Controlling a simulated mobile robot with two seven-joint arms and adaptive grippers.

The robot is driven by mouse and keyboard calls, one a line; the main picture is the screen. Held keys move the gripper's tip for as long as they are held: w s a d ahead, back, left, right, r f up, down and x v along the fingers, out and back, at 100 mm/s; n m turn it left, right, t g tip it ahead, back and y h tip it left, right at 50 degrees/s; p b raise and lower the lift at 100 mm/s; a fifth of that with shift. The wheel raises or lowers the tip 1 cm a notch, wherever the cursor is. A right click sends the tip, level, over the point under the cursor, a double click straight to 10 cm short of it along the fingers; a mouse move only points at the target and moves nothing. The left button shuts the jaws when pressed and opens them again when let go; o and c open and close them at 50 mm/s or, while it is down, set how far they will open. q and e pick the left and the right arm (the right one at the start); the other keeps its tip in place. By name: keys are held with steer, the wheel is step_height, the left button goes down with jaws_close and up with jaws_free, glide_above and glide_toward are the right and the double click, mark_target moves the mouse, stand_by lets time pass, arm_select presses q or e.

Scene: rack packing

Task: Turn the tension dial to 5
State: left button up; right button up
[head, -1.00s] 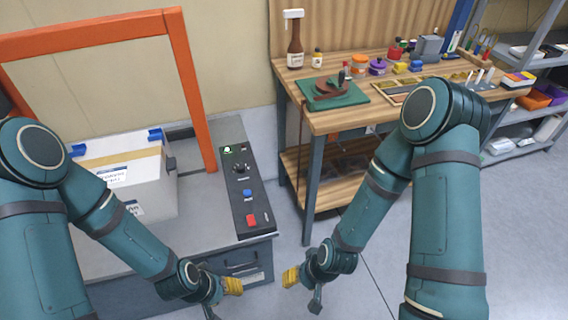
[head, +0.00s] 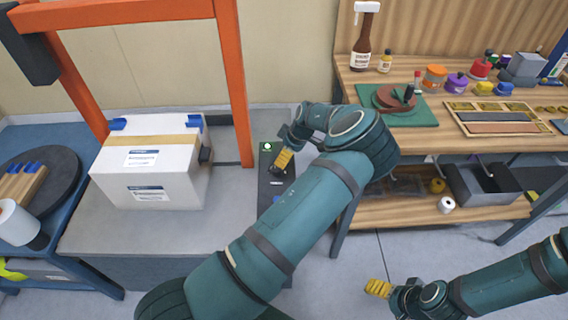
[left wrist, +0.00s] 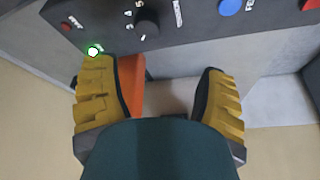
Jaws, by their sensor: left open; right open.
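The tension dial is a black round knob (left wrist: 147,22) with small white digits around it, on the dark control panel (left wrist: 190,18). Its pointer setting is too small to read. My left gripper (left wrist: 160,100) is open and empty; the dial lies beyond its fingertips, between their lines, and apart from them. In the head view my left gripper (head: 283,161) hangs over the panel (head: 267,192), and it and my arm hide most of the panel, including the dial. My right gripper (head: 378,288) is open and empty, low over the floor, away from the panel.
A green lamp (left wrist: 95,50) glows near the left finger. A blue button (left wrist: 229,6) and a red button (left wrist: 310,4) sit farther along the panel. An orange frame (head: 240,90) and a white box (head: 165,165) stand left; a wooden workbench (head: 470,90) stands right.

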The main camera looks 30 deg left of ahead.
mark_target(277, 168)
arm_select(q)
steer(key=x, duration=0.4)
steer(key=w+b+x, duration=0.1)
steer(key=x, duration=0.3)
steer(key=w+b+x, duration=0.1)
steer(key=x, duration=0.2)
steer(key=shift+a+f, duration=0.25)
steer(key=shift+f, duration=0.2)
steer(key=shift+c, duration=0.2)
steer(key=c, duration=1.2)
